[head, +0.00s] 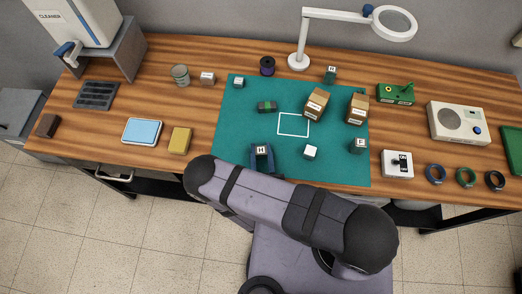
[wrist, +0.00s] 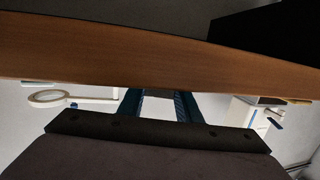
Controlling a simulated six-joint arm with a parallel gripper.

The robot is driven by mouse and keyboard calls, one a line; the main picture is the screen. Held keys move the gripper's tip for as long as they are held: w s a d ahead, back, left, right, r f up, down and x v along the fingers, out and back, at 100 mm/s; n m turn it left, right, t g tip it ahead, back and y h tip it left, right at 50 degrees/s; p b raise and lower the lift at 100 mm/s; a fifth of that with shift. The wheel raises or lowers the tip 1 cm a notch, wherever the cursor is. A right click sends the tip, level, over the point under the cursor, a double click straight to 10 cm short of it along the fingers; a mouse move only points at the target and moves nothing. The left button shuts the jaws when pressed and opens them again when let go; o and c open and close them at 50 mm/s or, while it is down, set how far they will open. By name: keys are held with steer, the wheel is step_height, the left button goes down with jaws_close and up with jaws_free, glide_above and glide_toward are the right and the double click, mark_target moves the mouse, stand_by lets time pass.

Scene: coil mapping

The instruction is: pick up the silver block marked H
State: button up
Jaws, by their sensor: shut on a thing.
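The silver block marked H (head: 261,149) is between the blue fingers of my gripper (head: 263,158), at the front left of the green mat (head: 235,130) in the head view. Its dark letter on a pale face points up. In the wrist view my gripper (wrist: 158,106) is shut on the block, whose greyish side (wrist: 158,108) shows between the fingers. The fingers hide its sides in the head view, and I cannot tell whether it touches the mat.
Other small blocks stand around: a white-topped one (head: 310,152), one at right (head: 360,145), one at the back (head: 331,74) and one at the mat's back left (head: 238,82). Two cardboard boxes (head: 316,104) (head: 357,108) stand on the mat.

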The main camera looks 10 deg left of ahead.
mark_target(261, 150)
step_height(261, 150, up, 8)
steer(key=p, duration=0.5)
steer(key=shift+f, duration=0.2)
steer(key=shift+r, duration=0.85)
